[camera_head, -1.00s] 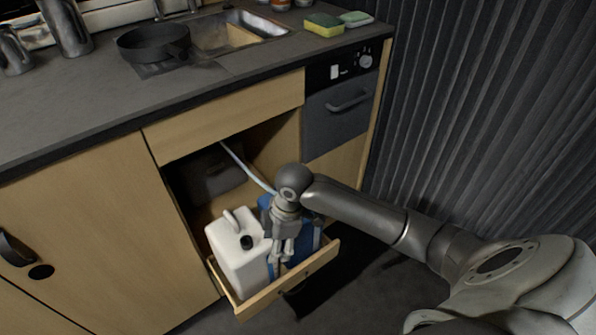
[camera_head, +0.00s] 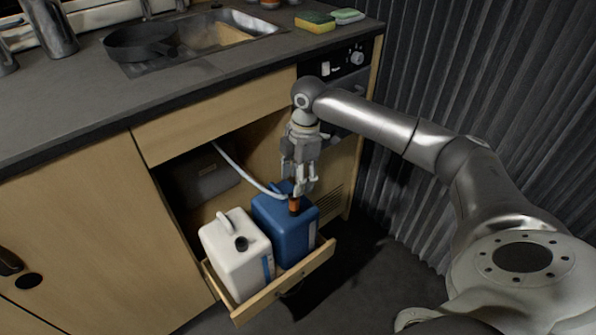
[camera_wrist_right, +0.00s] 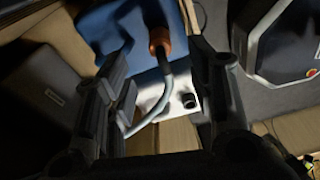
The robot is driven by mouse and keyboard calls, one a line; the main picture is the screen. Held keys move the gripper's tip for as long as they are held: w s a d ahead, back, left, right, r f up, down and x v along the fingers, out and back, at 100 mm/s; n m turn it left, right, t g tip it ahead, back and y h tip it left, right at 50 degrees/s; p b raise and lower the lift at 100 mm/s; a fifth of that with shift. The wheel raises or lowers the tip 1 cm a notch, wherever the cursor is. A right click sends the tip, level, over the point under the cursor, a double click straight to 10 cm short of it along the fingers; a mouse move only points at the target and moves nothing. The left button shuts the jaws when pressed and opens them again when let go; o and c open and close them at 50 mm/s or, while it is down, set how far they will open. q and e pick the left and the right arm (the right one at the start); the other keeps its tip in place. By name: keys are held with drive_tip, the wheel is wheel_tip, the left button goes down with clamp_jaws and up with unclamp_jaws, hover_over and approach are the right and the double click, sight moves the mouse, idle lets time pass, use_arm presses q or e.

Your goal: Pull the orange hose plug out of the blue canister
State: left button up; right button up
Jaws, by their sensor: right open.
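The blue canister (camera_head: 296,240) stands upright in the pulled-out drawer. It also fills the upper part of the right wrist view (camera_wrist_right: 110,28). The orange hose plug (camera_head: 294,207) is at the canister's top, and a pale hose (camera_head: 246,176) leads from it back into the cabinet. My right gripper (camera_head: 299,191) points down just above the plug. In the right wrist view the plug (camera_wrist_right: 160,40) shows between my open fingers, apart from both. How deep the plug sits is hidden. My left gripper is not in view.
A white canister (camera_head: 236,262) with a black cap stands left of the blue one in the same wooden drawer (camera_head: 285,291). The cabinet edge and counter (camera_head: 70,115) are close behind. Dark floor is free to the right of the drawer.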

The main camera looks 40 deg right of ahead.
sight(294, 198)
drive_tip(key=f, duration=0.2)
drive_tip(key=f+b, duration=0.1)
drive_tip(key=f, duration=0.2)
drive_tip(key=a+f+b, duration=0.1)
drive_tip(key=f, duration=0.2)
drive_tip(key=shift+r, duration=0.15)
clamp_jaws()
